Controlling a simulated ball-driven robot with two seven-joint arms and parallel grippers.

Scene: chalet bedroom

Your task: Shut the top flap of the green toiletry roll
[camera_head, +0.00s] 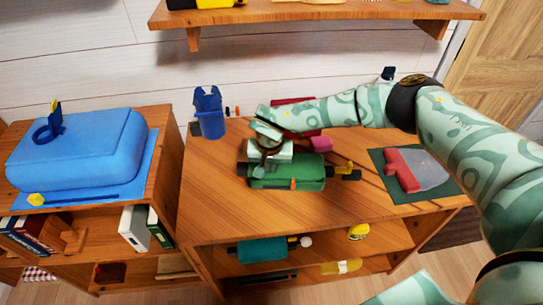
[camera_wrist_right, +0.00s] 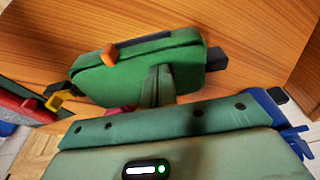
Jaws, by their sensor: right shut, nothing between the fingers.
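The green toiletry roll (camera_head: 300,170) lies on the wooden cabinet top, with an orange tab at its front and dark and yellow pieces at its right end. In the right wrist view the roll (camera_wrist_right: 180,70) shows a dark strip and the orange tab. I cannot tell clearly how far its top flap stands open. My right gripper (camera_head: 258,170) is shut and empty, over the left part of the roll, hiding some of it. In the wrist view its fingers (camera_wrist_right: 157,78) are together at the roll's near edge; contact is unclear. My left gripper is not in view.
A blue cup-like holder (camera_head: 208,115) stands behind left. A pink item (camera_head: 320,144) and a red item (camera_head: 290,103) lie behind the roll. A dark green mat (camera_head: 400,190) with a red and grey object is at right. The cabinet top's front left is clear.

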